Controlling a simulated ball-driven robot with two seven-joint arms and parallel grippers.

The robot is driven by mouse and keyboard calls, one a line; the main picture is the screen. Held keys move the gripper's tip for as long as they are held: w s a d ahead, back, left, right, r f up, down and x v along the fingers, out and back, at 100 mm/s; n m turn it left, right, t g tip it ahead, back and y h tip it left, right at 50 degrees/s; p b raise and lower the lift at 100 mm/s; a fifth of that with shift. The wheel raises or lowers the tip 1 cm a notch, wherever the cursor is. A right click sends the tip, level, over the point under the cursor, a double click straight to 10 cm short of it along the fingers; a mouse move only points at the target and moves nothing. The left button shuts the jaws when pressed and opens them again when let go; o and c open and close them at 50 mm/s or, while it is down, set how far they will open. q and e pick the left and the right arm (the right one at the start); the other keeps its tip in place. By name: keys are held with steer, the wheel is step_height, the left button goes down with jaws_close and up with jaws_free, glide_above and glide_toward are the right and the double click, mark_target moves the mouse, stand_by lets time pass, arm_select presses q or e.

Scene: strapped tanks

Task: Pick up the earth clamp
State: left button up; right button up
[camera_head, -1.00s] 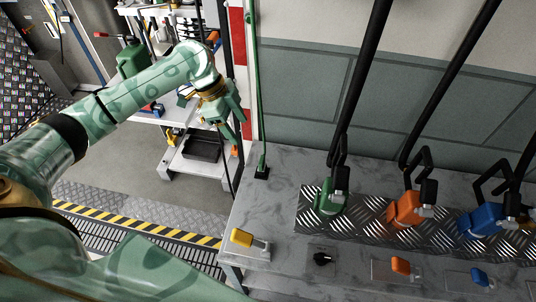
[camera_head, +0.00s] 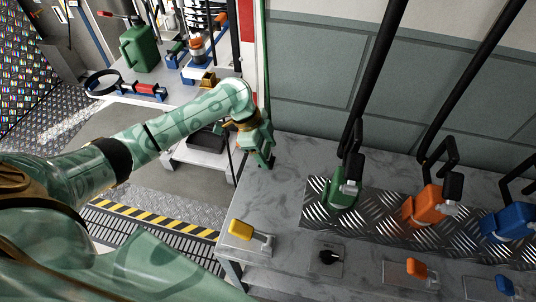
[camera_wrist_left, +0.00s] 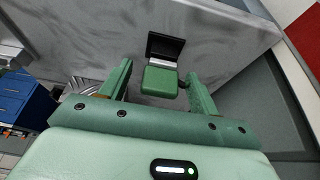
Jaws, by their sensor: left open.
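The earth clamp (camera_wrist_left: 160,82), as I take it, is a small green block with a black part at its far end, in the left wrist view. It lies at the grey bench's edge, between my fingers in that picture. My left gripper (camera_wrist_left: 158,70) is open, a finger on either side; I cannot tell whether either touches it. In the head view my left gripper (camera_head: 265,160) is over the bench's back left corner and mostly hides the clamp. A thin green cable (camera_head: 263,60) runs down the wall behind it. My right gripper is not in view.
Green (camera_head: 341,197), orange (camera_head: 424,208) and blue (camera_head: 508,222) couplings with black hoses stand on a chequer plate on the bench (camera_head: 270,200). A cluttered shelf stands back left.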

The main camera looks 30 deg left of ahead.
arm_select(q)
steer(key=shift+w+f, duration=0.1)
steer(key=shift+f, duration=0.15)
steer(key=c, duration=1.1)
steer(key=shift+r, duration=0.2)
